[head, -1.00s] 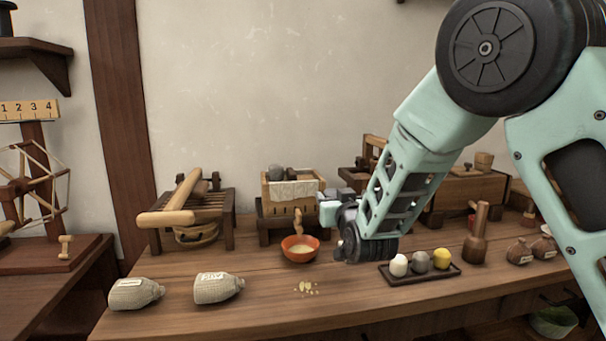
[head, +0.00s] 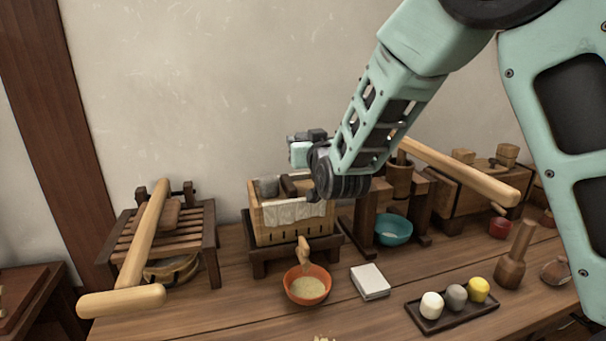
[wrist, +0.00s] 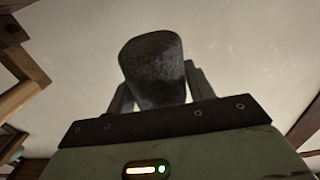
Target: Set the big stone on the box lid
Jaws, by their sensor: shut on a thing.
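My gripper (wrist: 157,97) is shut on a dark grey, rounded stone (wrist: 152,68), which sits between its two fingers in the wrist view. In the head view my gripper (head: 303,147) is raised behind the wrist, over the right rear of the wooden box. The held stone cannot be made out clearly there. The wooden box (head: 290,232) stands on a low dark stand, with a pale cloth hanging over its front. A grey stone (head: 266,187) shows at its left rear. The lid is hidden by the walls, cloth and arm.
An orange bowl (head: 308,288) with a scoop and a white block (head: 370,281) are in front. A teal bowl (head: 393,230) and long wooden beam (head: 460,172) are right. A tray (head: 450,318) holds three small pieces.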

